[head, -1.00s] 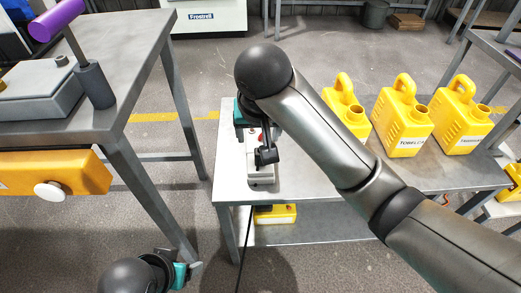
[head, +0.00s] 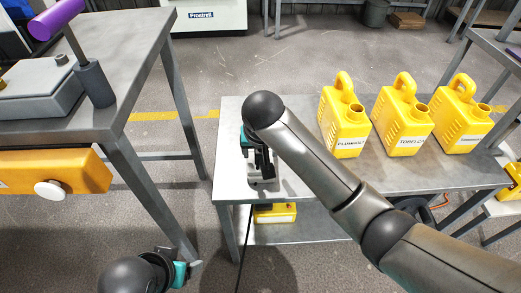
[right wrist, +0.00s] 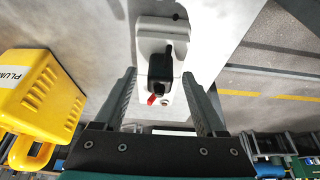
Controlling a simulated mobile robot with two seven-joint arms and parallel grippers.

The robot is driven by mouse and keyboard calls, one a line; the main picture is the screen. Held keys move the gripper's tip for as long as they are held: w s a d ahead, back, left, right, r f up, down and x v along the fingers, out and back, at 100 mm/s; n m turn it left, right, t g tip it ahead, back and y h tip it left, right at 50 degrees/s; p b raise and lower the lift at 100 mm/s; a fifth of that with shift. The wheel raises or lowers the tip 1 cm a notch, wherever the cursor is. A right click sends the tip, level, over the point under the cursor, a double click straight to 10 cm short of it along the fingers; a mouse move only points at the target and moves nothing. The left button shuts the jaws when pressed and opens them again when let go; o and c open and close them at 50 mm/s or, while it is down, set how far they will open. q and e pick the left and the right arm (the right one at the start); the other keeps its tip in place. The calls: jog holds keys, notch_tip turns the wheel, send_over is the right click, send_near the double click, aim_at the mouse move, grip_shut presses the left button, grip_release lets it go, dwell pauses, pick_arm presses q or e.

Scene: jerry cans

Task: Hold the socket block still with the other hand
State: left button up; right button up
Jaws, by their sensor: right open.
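The socket block is a white block (right wrist: 150,30) on the grey bench, with a black plug-like piece (right wrist: 160,65) and a small red part on it. In the head view its white body (head: 262,183) is mostly hidden by my right gripper (head: 263,163). In the right wrist view my right gripper (right wrist: 159,75) is open, with one finger on each side of the block's near part. I cannot tell whether the fingers touch it. My left gripper (head: 188,272) is low in the head view, well away from the block; its fingers are too unclear to judge.
Several yellow jerry cans (head: 345,120) stand on the bench (head: 236,170) to the block's right. A yellow box (head: 275,213) lies on the shelf below. A dark cable hangs at the bench front. Another table (head: 130,60) stands left, across a gap.

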jog(key=shift+c, duration=0.3)
grip_shut()
pick_arm(q)
jog(key=shift+o, duration=1.3)
jog(key=shift+w+d, duration=0.1)
jog(key=shift+d, duration=0.05)
jog(key=shift+o, duration=1.2)
jog(key=w+d+r+n+t+y, duration=0.1)
jog(key=w+d+t, duration=0.2)
jog(key=w+d, duration=0.3)
jog(key=shift+w+d+n, duration=0.15)
jog(key=shift+w+n, duration=0.25)
jog(key=shift+w, duration=0.35)
jog(key=t, duration=0.6)
send_near(260, 161)
jog(key=f, duration=0.1)
jog(key=shift+h, duration=0.3)
jog(key=x, duration=1.1)
jog(key=shift+w+f, duration=0.3)
jog(key=shift+w, duration=0.05)
jog(key=c, duration=1.5)
